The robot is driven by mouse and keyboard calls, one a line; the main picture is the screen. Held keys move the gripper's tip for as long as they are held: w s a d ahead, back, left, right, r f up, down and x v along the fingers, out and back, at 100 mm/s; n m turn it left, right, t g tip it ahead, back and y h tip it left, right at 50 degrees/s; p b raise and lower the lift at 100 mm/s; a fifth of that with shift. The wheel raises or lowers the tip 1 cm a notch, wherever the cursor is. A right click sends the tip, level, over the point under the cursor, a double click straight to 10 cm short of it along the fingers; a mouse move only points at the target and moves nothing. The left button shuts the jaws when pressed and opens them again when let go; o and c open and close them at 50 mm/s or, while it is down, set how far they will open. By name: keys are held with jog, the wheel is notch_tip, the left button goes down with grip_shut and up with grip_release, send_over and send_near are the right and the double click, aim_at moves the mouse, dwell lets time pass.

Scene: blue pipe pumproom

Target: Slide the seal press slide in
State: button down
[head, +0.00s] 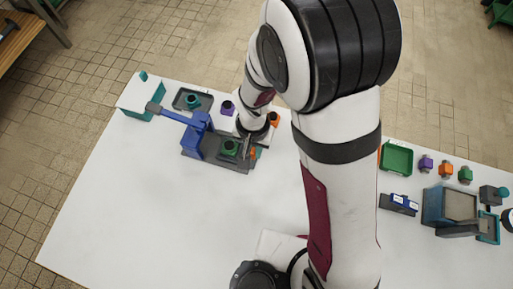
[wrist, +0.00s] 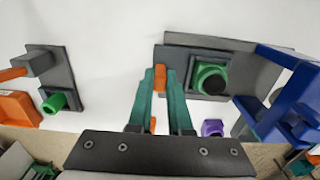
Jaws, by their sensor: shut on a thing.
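The seal press has a blue frame (head: 204,138) on a dark grey base; the frame also shows at the right of the wrist view (wrist: 283,95). Its grey slide (wrist: 203,96) carries a green fitting (wrist: 209,78) with a dark centre, also seen in the head view (head: 229,147). The fitting sits beside the blue frame, not under it. My gripper (wrist: 160,76) has green fingers shut on an orange handle (wrist: 160,72) at the slide's end away from the frame. In the head view my arm partly hides the gripper (head: 248,146).
A purple fitting (head: 227,107) and an orange fitting (head: 274,118) stand behind the press. A green bin (head: 397,158) and several fittings are at the right. The table front is clear (head: 140,220).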

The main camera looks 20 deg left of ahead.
aim_at(221, 146)
jog(key=a, duration=0.9)
jog(key=shift+a, duration=0.2)
jog(key=c, duration=0.9)
grip_release()
jog(key=shift+o, duration=0.3)
notch_tip(221, 146, up, 16)
jog(key=shift+d+f, duration=0.1)
